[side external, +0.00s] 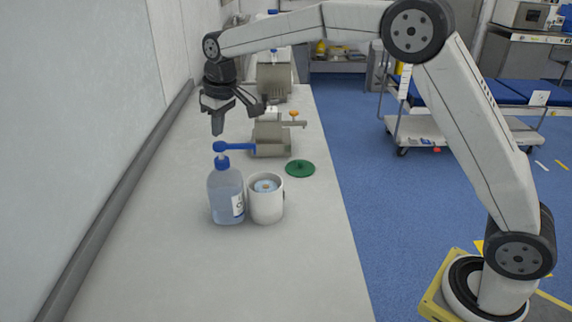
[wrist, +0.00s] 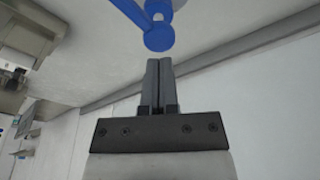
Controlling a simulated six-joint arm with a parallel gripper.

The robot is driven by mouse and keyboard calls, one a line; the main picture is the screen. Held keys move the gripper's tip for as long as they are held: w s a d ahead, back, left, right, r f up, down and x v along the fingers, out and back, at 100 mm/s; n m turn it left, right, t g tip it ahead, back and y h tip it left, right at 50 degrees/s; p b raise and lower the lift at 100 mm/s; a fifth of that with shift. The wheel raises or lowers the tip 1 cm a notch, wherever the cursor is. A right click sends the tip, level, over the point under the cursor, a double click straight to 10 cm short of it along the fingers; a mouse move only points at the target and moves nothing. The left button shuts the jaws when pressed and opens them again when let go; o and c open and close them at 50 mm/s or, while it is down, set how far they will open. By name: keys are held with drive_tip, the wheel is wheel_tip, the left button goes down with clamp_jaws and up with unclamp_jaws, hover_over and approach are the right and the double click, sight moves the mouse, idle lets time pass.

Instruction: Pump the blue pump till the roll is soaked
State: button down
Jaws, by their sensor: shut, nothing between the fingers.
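A clear bottle of bluish liquid (side external: 226,196) stands upright on the grey table, topped by a blue pump (side external: 221,160) whose long spout points right. A white cup (side external: 267,208) stands right beside it, with a pale blue and white roll (side external: 265,186) inside, below the spout's side. Whether the roll is wet cannot be seen. My gripper (side external: 217,131) is shut and empty, pointing down, just above and behind the pump head, apart from it. In the wrist view the blue pump head (wrist: 158,37) lies just beyond my shut fingertips (wrist: 159,62).
A green lid (side external: 300,168) lies right of the cup, near the table edge. A grey-beige device (side external: 270,138) with an orange knob stands behind. A wall rail (side external: 120,185) runs along the left. The table front is clear.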

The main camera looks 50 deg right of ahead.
sight(220, 144)
drive_tip(key=shift+f, duration=0.55)
drive_tip(key=shift+f, duration=0.35)
drive_tip(key=shift+f, duration=1.35)
drive_tip(key=shift+r, duration=3.25)
drive_tip(key=shift+s, duration=0.1)
